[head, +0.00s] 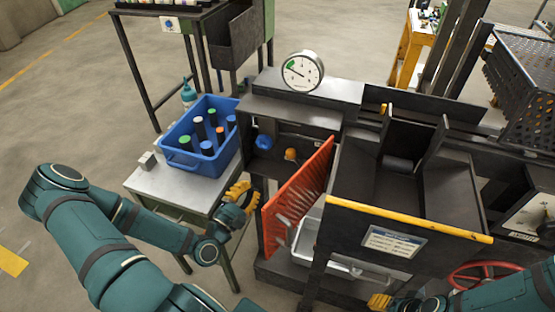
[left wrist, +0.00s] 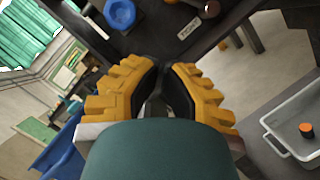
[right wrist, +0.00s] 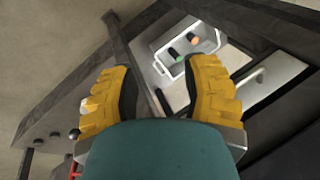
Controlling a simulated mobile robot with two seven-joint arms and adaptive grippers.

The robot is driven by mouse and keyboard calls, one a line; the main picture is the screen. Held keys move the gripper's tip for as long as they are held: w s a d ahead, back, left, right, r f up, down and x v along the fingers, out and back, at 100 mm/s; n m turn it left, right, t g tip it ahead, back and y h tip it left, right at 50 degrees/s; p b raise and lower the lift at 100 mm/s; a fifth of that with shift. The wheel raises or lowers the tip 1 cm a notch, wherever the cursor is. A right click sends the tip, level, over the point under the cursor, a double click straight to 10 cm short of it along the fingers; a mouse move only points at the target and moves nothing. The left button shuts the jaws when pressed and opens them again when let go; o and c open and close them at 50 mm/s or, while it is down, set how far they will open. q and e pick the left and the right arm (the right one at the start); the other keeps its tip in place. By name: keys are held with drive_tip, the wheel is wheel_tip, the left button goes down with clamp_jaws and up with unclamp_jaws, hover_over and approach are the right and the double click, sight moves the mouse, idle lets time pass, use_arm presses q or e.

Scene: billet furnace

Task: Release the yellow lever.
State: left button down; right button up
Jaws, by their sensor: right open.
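A long yellow bar (head: 410,219) runs along the front top edge of the dark hopper in the head view; I cannot tell whether it is the lever. My right gripper (head: 380,301) is low at the bottom edge, below the hopper front. In the right wrist view its fingers (right wrist: 160,85) are spread open, with a dark bar seen between them; contact cannot be told. My left gripper (head: 240,195) is beside the blue crate's table, left of the orange panel. In the left wrist view its fingertips (left wrist: 163,68) are close together, with nothing clearly held.
The tilted orange panel (head: 298,195) stands left of the hopper. A blue crate (head: 180,159) with several bottles is on the metal table (head: 150,185). A white tray (head: 306,236) lies below. A round gauge (head: 303,71) tops the machine. A red handwheel (head: 486,279) is at lower right.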

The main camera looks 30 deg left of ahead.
use_arm(q)
drive_tip(key=w+r, duration=0.1)
drive_tip(key=w, duration=0.2)
drive_tip(key=w+d+r, duration=0.1)
drive_tip(key=w, duration=0.2)
drive_tip(key=w+r, duration=0.1)
drive_tip(key=w, duration=0.3)
drive_tip(key=shift+d+b, duration=0.2)
drive_tip(key=shift+b, duration=0.15)
drive_tip(key=shift+w+d+r, duration=0.4)
drive_tip(key=shift+w+d, duration=0.05)
use_arm(e)
drive_tip(key=shift+w+f, duration=0.1)
drive_tip(key=shift+f, duration=0.35)
use_arm(q)
drive_tip(key=shift+w, duration=0.1)
